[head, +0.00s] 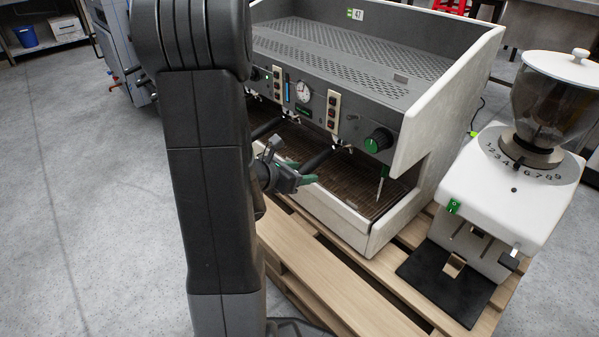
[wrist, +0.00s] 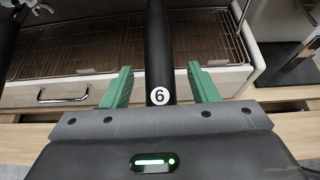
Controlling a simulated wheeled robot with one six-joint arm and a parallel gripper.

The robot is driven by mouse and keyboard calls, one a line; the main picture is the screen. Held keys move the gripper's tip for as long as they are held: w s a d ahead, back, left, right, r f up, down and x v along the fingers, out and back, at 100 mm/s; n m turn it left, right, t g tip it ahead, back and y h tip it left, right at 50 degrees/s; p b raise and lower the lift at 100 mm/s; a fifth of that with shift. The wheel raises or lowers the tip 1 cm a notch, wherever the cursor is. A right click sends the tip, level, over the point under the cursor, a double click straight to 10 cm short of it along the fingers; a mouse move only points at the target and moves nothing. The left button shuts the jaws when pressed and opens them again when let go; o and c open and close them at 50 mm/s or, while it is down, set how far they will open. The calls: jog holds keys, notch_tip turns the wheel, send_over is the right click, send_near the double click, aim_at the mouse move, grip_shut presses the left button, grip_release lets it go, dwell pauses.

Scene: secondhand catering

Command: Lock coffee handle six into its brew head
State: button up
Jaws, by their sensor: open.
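Coffee handle six (wrist: 161,50) is a black bar with a white "6" disc on its end. In the wrist view it runs straight up between my gripper's (wrist: 161,88) two green fingers, which are open with a gap on each side. In the head view my gripper (head: 306,178) is at the front of the white and grey coffee machine (head: 345,212), around the near end of the black handle (head: 318,160). The handle's far end is under the right-hand brew head (head: 342,146). The joint between them is too small to read.
A second black handle (head: 267,129) sticks out further left; it also shows in the wrist view (wrist: 7,32). The drip tray (head: 360,189) lies below, with a thin steam wand (head: 382,183) at its right. A grinder (head: 505,190) shares the wooden pallet (head: 310,265). Floor at left is clear.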

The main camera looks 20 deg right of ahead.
jog(key=p+v, duration=0.5)
jog(key=v, duration=0.8)
jog(key=shift+a+p, duration=0.35)
jog(key=shift+s+d+r, duration=0.1)
jog(key=b+x, duration=0.5)
jog(key=x, duration=0.6)
jog(key=shift+d+f, duration=0.25)
jog(key=shift+d, duration=0.05)
jog(key=shift+b+x, duration=0.35)
jog(key=shift+x, duration=0.55)
jog(key=shift+r, duration=0.15)
